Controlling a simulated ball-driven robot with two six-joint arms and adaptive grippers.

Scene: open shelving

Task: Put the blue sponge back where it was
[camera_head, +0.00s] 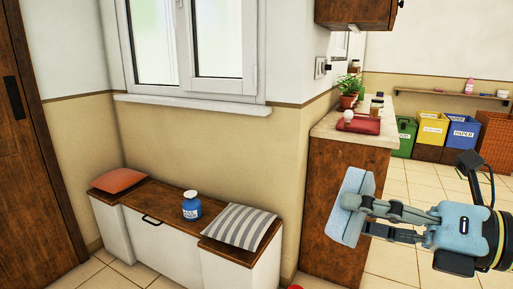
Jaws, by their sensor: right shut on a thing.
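The blue sponge (350,206) is a light blue block held upright at the tips of my right gripper (362,211). My right gripper is shut on it and comes in from the right, in front of the brown side of the counter. The sponge is in the air and its far side is hidden. My left gripper is not in the view.
A bench (158,213) under the window bears an orange cushion (118,180), a blue jar (191,206) and a striped cushion (240,227). The counter (330,127) holds a red folded item (362,125) and a plant (349,87). Coloured bins (432,131) and a wall shelf (440,94) stand beyond.

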